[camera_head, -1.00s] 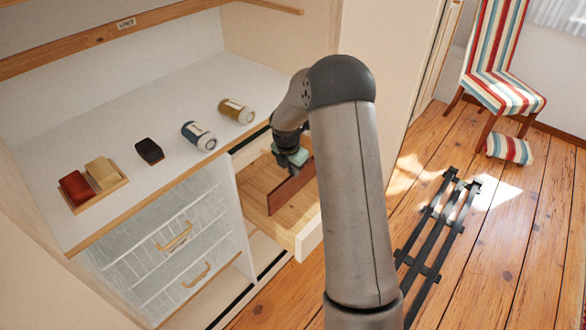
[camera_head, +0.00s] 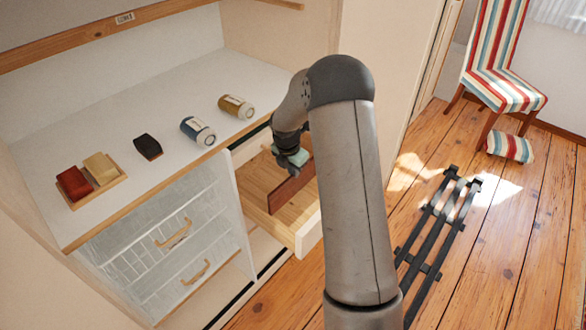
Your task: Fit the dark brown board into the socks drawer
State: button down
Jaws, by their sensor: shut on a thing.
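The dark brown board (camera_head: 288,191) stands on edge in the open wooden drawer (camera_head: 262,180). Its far end is hidden behind my arm. My gripper (camera_head: 294,166) is at the board's upper edge, shut on it. The drawer is pulled out, with bare floor showing on the left side of the board. Whether the board touches the drawer floor or walls is hard to tell. The drawer's right part is hidden by my arm, and no label is readable on it.
On the white shelf stand a blue jar (camera_head: 198,131), an ochre jar (camera_head: 236,107), a black block (camera_head: 148,147) and a wooden tray (camera_head: 121,179) with red and tan blocks. A clear-fronted drawer unit (camera_head: 172,235) is left. A black rack (camera_head: 437,235) lies on the floor.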

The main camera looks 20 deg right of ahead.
jog(key=shift+f+b, duration=2.4)
jog(key=shift+f, duration=1.5)
jog(key=c, duration=1.5)
grip_release()
jog(key=shift+o, duration=0.2)
jog(key=shift+r, duration=0.1)
notch_tip(320, 180, up, 17)
jog(key=s+a, duration=0.1)
jog(key=a, duration=0.1)
jog(key=shift+s+a+b, duration=0.35)
jog(key=shift+a+b, duration=0.05)
